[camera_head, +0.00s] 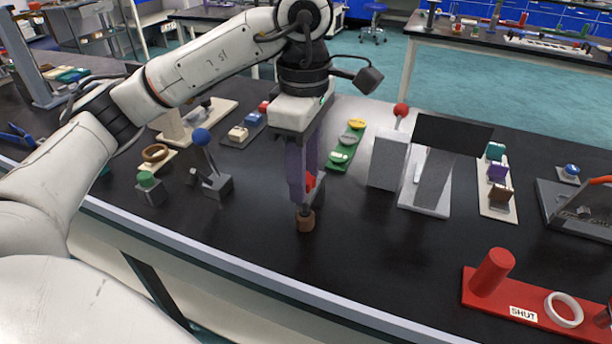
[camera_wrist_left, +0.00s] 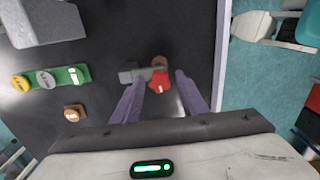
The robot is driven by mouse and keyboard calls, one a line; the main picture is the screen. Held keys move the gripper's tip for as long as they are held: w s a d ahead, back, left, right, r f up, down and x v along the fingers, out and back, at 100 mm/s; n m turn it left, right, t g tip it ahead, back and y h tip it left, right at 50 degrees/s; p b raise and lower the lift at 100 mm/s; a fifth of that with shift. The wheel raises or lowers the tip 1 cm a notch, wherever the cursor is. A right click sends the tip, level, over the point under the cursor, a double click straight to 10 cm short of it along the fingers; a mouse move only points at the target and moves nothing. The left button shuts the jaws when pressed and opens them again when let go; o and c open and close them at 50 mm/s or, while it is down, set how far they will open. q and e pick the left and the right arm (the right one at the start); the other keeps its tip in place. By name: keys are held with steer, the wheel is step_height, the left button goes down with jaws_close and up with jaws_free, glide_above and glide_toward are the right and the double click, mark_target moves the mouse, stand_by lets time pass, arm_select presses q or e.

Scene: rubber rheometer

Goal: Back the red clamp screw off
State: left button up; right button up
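The red clamp screw (camera_head: 310,181) shows partly behind the fingers of my left gripper (camera_head: 302,192). In the left wrist view the red screw head (camera_wrist_left: 159,82) lies between the two purple fingertips (camera_wrist_left: 160,86), with a gap visible on each side. The left gripper is open and points down over the screw. A brown round piece (camera_head: 305,221) sits just in front of and below the screw, and a grey block (camera_wrist_left: 131,73) adjoins it in the left wrist view. The fingers hide much of the clamp in the head view. My right gripper is not in view.
A blue-knobbed lever (camera_head: 201,137) and a green button box (camera_head: 147,182) stand to the left. A green strip with round buttons (camera_head: 345,150) and grey upright blocks (camera_head: 388,160) stand to the right. A red base marked SHUT (camera_head: 480,290) lies at the front right.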

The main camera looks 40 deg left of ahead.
arm_select(q)
steer(key=m, duration=0.4)
steer(key=shift+m, duration=0.3)
steer(key=m, duration=0.4)
steer(key=shift+m+b, duration=0.3)
steer(key=shift+b, duration=0.1)
steer(key=m, duration=0.4)
steer(key=shift+w, duration=0.1)
steer(key=m, duration=0.5)
steer(key=shift+b, duration=0.3)
steer(key=c, duration=0.9)
steer(key=n, duration=0.4)
steer(key=shift+n, duration=0.3)
steer(key=n, duration=0.4)
steer(key=shift+n+p, duration=0.3)
steer(key=shift+p, duration=0.05)
